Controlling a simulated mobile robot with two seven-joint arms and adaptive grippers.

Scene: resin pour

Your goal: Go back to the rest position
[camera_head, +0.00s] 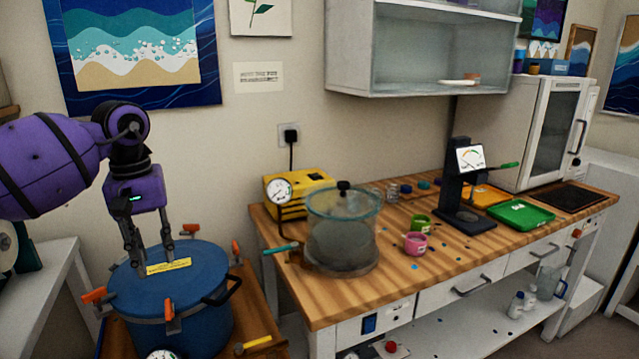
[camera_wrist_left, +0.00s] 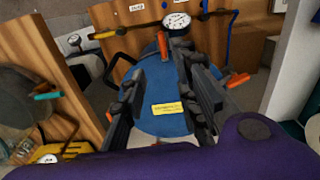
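My left gripper (camera_head: 154,262) comes in from the left on a purple arm and points down over the blue lidded pot (camera_head: 205,318). Its two fingers are apart with nothing between them, and a yellow label (camera_head: 168,266) on the lid shows by them. In the left wrist view the open fingers (camera_wrist_left: 160,125) stand over the blue lid (camera_wrist_left: 158,70), with the yellow label (camera_wrist_left: 167,108) beyond them. I cannot tell whether the fingertips touch the lid. My right gripper is in neither view.
The pot has orange clamps (camera_head: 95,295) around its rim. Right of it, a wooden bench (camera_head: 330,300) holds a glass chamber (camera_head: 343,235), a yellow pump (camera_head: 298,190), a pink cup (camera_head: 415,243), a green tray (camera_head: 520,214) and a dark stand (camera_head: 465,220). A wall cabinet (camera_head: 425,50) hangs above.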

